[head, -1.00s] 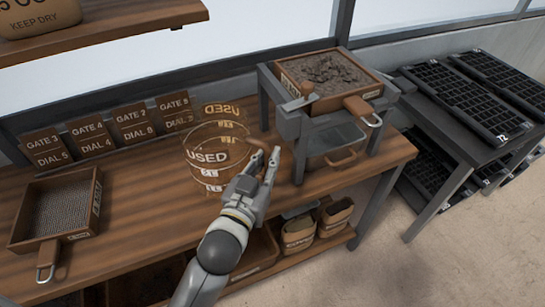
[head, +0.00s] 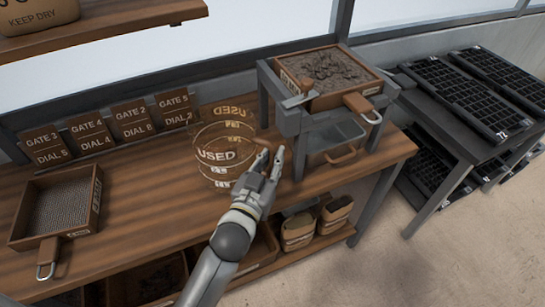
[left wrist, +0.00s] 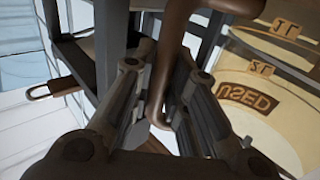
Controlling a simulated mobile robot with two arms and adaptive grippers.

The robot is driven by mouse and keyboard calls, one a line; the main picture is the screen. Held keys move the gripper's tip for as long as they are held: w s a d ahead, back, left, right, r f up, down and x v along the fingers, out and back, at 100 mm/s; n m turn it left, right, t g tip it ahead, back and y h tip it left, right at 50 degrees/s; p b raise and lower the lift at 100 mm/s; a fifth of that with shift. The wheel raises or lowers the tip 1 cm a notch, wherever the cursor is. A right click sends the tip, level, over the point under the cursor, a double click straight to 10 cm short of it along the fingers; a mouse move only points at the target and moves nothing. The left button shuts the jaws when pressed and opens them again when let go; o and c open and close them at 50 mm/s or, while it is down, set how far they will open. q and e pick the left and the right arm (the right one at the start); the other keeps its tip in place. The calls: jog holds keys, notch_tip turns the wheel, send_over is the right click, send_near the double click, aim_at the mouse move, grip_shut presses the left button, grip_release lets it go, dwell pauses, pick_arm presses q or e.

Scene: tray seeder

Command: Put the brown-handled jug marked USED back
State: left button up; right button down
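The see-through jug marked USED (head: 215,154) is upright at the middle of the bench, just left of the seeder stand; I cannot tell if its base touches the wood. Its brown handle faces right. My left gripper (head: 270,158) is at that handle, on the right side of the jug. In the left wrist view the handle (left wrist: 176,55) passes between the two fingers (left wrist: 163,95), which appear shut on it. The jug's wall with upside-down lettering (left wrist: 250,100) fills the right of that view. My right gripper is not in view.
The seeder stand (head: 292,122) with a soil-filled sieve (head: 362,91) is close to the right. Gate and dial signs (head: 130,120) line the bench's back. An empty sieve (head: 98,205) lies at left. Bare bench (head: 150,215) lies between that sieve and the jug.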

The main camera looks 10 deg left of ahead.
pick_arm(q)
jog(key=o, duration=0.3)
jog(key=shift+r, duration=0.2)
jog(key=shift+s+a+f, duration=0.1)
jog(key=shift+s+f, duration=0.05)
jog(key=shift+s, duration=0.25)
jog(key=s+a+b, duration=0.1)
jog(key=s+a, duration=0.1)
jog(key=s, duration=0.9)
jog(key=shift+a, duration=0.1)
